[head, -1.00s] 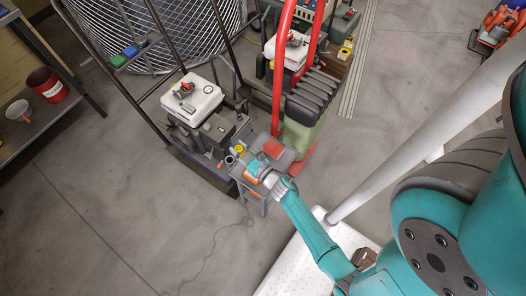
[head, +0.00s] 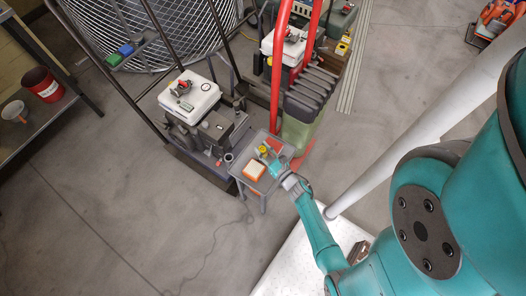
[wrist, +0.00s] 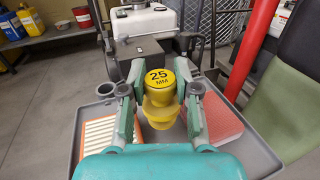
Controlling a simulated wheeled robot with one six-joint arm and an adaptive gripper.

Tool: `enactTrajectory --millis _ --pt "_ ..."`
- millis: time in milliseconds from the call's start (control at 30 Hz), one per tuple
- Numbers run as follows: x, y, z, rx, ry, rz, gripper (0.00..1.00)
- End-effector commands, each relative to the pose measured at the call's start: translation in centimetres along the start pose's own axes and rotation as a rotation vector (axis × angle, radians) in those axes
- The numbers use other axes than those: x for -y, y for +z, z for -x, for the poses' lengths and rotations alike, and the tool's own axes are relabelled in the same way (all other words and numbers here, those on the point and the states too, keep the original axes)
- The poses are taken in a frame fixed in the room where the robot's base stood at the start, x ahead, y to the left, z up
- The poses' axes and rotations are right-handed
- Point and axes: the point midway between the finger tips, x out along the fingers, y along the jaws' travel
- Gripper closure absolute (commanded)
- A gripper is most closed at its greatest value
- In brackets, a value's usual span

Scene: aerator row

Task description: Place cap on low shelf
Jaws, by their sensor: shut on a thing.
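The yellow cap (wrist: 160,82), marked "25 MM", sits upright between my gripper's fingers (wrist: 160,100) in the wrist view. The fingers are shut on its sides. In the head view, the cap (head: 262,149) shows as a small yellow spot at the tip of my gripper (head: 267,157), over the grey tray stand (head: 236,168). I cannot tell the cap's height above the tray. A dark shelf (head: 40,136) stands at the far left in the head view, with its lower part cut off by the frame.
An orange-framed filter (head: 253,171) and a red block (wrist: 213,122) lie on the tray. A grey cup (head: 228,158) is at its left corner. Wheeled machines stand close behind. A red tin (head: 45,84) and a funnel (head: 15,111) are on the shelf. Floor left of the tray is clear.

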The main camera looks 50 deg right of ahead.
Motion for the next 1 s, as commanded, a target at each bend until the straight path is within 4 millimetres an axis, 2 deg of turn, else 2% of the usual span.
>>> enactTrajectory --millis 333,800,833,900,1000 --pt "0.0 -3.4 -0.1 0.000 0.000 -0.001 1.00" --pt "0.0 -4.0 0.0 -0.001 -0.001 0.000 1.00" --pt "0.0 -4.0 0.0 0.000 -0.001 0.000 0.62" --pt "0.0 -4.0 0.0 0.000 -0.001 0.000 0.44" --pt "0.0 -4.0 0.0 0.000 -0.001 0.000 0.44"
